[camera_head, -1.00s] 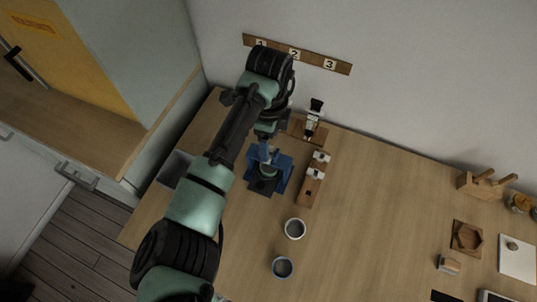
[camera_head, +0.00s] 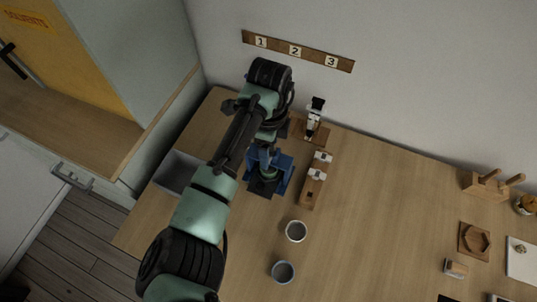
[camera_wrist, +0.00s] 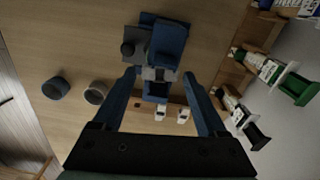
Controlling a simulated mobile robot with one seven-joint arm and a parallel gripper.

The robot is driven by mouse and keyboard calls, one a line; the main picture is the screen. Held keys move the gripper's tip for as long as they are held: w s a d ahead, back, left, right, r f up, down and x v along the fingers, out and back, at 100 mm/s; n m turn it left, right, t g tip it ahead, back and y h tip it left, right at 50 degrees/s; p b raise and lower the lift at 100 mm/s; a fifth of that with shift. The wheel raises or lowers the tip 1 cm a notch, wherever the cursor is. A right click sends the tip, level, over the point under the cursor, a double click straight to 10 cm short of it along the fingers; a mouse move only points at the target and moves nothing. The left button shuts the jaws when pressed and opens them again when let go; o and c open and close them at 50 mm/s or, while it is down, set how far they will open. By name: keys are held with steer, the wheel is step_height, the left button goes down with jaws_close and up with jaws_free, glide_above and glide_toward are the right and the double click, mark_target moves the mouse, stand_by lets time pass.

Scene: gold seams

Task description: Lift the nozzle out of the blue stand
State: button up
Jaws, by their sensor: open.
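The blue stand (camera_head: 284,177) is on the wooden table at the left, partly hidden by my arm. It also shows in the wrist view (camera_wrist: 172,40) as a blue block with a dark part beside it. My gripper (camera_head: 266,152) is directly above the stand, pointing down. In the wrist view my gripper (camera_wrist: 161,76) is open, with one blue finger on each side of a small grey piece, which looks like the nozzle (camera_wrist: 158,74). I cannot tell whether the fingers touch it. The nozzle is hidden in the head view.
A wooden rack with white pieces (camera_head: 314,188) stands close right of the stand. A black-and-white device (camera_head: 315,115) stands behind. Two cups (camera_head: 296,231) (camera_head: 283,271) are in front. A grey bin (camera_head: 175,170) is at the left. The table's middle is clear.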

steer(key=shift+f+b, duration=0.9)
steer(key=shift+f, duration=0.6)
steer(key=shift+c, duration=0.3)
steer(key=c, duration=0.7)
steer(key=shift+r+p, duration=3.95)
steer(key=shift+r, duration=0.3)
